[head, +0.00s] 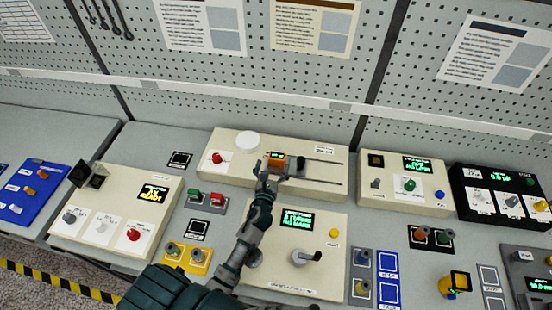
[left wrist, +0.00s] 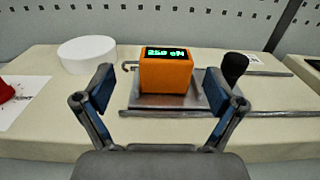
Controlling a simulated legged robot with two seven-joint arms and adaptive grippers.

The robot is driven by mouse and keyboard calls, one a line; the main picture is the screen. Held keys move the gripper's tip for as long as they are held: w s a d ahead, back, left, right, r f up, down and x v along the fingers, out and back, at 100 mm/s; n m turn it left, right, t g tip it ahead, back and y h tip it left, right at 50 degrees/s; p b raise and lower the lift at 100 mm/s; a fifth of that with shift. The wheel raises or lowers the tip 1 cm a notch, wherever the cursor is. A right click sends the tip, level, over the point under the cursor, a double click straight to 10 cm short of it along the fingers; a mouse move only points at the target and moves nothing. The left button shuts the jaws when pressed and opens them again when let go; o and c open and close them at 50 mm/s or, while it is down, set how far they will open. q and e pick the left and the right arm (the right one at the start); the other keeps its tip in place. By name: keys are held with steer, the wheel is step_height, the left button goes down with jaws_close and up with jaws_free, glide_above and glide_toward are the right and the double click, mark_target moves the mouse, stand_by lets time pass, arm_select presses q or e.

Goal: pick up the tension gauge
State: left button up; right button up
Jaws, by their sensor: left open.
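The tension gauge is taken to be a small orange box with a green-lit display. In the head view the gauge (head: 277,155) sits on the long cream unit at the back. In the left wrist view the gauge (left wrist: 166,76) stands upright on a grey metal plate (left wrist: 205,88), between two metal rods. My left gripper (head: 267,168) is at the near side of the gauge. In the left wrist view its fingers (left wrist: 163,85) are spread wide, one to each side of the gauge, with visible gaps. My right gripper is not in view.
A white disc (left wrist: 88,54) and a red knob (head: 217,158) are left of the gauge. A black knob (left wrist: 234,66) stands close on its right. A cream panel (head: 318,222) with a lever lies in front. Several other control panels cover the bench; a pegboard (head: 300,85) rises behind.

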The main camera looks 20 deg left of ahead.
mark_target(278, 156)
arm_select(q)
steer(key=x, duration=0.3)
steer(key=shift+w+f, duration=0.15)
steer(key=shift+w+d, duration=0.5)
steer(key=shift+w, duration=0.45)
steer(key=shift+d, duration=0.1)
steer(key=shift+c, duration=0.3)
steer(key=shift+s+a, duration=0.1)
steer(key=shift+a, duration=0.45)
steer(key=c, duration=0.8)
steer(key=shift+a, duration=0.15)
steer(key=c, duration=0.4)
steer(key=shift+c, duration=0.7)
steer(key=shift+d, duration=0.2)
steer(key=shift+d+r+p, duration=0.1)
steer(key=shift+r+p, duration=0.25)
steer(key=shift+r, duration=0.4)
step_height(278, 156, up, 2)
steer(key=shift+r+p, duration=0.2)
steer(key=shift+p, duration=0.15)
steer(key=s+d+m+h+b, duration=0.2)
steer(key=s+d+h, duration=0.2)
steer(key=s+d, duration=0.4)
steer(key=shift+s+d+r+m+t, duration=0.3)
steer(key=shift+s+m, duration=0.1)
steer(key=shift+s, duration=1.8)
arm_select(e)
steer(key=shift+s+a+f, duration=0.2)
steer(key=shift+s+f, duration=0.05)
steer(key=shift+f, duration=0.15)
